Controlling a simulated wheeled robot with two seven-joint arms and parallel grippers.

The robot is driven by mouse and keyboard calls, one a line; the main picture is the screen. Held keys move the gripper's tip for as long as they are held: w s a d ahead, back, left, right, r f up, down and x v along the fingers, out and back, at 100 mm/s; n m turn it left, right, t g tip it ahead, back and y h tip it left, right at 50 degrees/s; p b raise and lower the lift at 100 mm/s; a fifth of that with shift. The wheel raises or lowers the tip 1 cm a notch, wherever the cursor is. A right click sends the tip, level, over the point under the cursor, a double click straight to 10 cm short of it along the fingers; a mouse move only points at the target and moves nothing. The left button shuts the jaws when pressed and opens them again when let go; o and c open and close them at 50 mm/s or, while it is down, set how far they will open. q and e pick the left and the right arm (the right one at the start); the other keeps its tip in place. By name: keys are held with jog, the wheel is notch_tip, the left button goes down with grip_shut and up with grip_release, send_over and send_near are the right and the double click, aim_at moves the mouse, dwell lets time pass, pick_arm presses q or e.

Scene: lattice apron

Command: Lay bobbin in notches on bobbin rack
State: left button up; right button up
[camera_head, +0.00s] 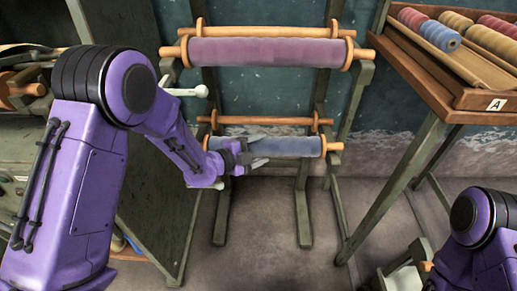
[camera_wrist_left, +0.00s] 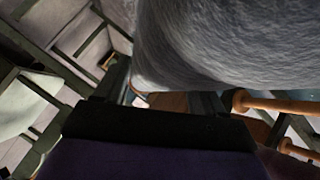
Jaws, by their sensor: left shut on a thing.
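The blue-grey bobbin (camera_head: 298,147) lies level at the lower level of the green bobbin rack (camera_head: 350,113), with orange wooden ends. My left gripper (camera_head: 250,153) is shut on it left of its middle. In the left wrist view the bobbin's grey winding (camera_wrist_left: 225,40) fills the upper right, close against the gripper (camera_wrist_left: 165,105). Whether the bobbin's ends rest in the notches or hang just above them I cannot tell. My right arm shows at the lower right; its gripper is not in view.
A mauve bobbin (camera_head: 265,52) lies across the rack's upper level. A wooden rod (camera_head: 270,121) runs behind the blue-grey bobbin. A slanted wooden tray (camera_head: 440,75) of coloured spools stands at right. A dark green panel (camera_head: 155,170) stands left, near my arm.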

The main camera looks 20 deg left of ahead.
pick_arm(q)
jog(key=shift+f, duration=0.1)
pick_arm(e)
jog(key=shift+f, duration=0.2)
pick_arm(q)
jog(key=shift+s, duration=0.1)
jog(key=o, duration=1.5)
pick_arm(e)
jog(key=shift+s+r, duration=0.1)
